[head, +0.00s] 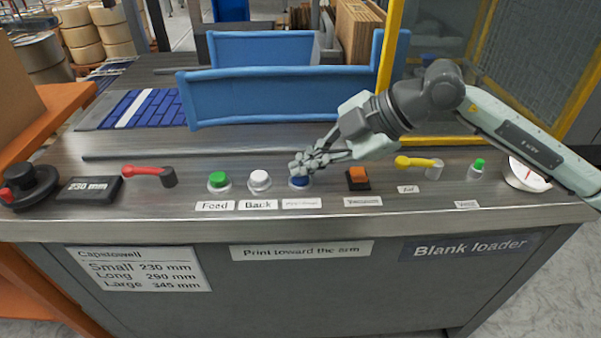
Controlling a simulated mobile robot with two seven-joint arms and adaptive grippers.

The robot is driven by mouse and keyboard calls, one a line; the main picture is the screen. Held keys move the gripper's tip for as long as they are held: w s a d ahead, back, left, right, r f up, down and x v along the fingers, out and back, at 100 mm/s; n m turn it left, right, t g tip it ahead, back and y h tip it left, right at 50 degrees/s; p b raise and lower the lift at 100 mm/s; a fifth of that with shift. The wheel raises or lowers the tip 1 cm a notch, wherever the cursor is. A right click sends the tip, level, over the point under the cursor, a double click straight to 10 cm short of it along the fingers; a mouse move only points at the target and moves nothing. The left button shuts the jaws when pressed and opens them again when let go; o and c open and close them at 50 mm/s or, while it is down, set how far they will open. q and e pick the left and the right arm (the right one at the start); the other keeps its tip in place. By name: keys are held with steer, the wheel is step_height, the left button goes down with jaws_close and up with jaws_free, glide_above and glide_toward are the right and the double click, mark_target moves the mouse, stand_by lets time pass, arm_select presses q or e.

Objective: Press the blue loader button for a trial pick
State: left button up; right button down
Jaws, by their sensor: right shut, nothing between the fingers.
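The blue button (299,182) sits on the grey panel, between the white button and the orange switch. Its label below is too blurred to read. My right gripper (298,168) is shut and empty, with its fingertips right over the blue button and covering its upper part. I cannot tell whether the fingertips touch it. My right arm comes in from the right. My left gripper is not in view.
Left of the blue button are a white button (259,180) and a green button (219,181). Right are an orange switch (358,178), a yellow lever (415,162) and a dial (525,173). A red lever (142,171) is at left. Blue guides (275,96) stand behind.

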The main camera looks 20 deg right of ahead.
mark_target(305, 177)
stand_by(0.3)
steer(key=shift+r+p, duration=0.8)
steer(key=shift+r, duration=0.15)
step_height(305, 177, up, 5)
steer(key=p, duration=0.4)
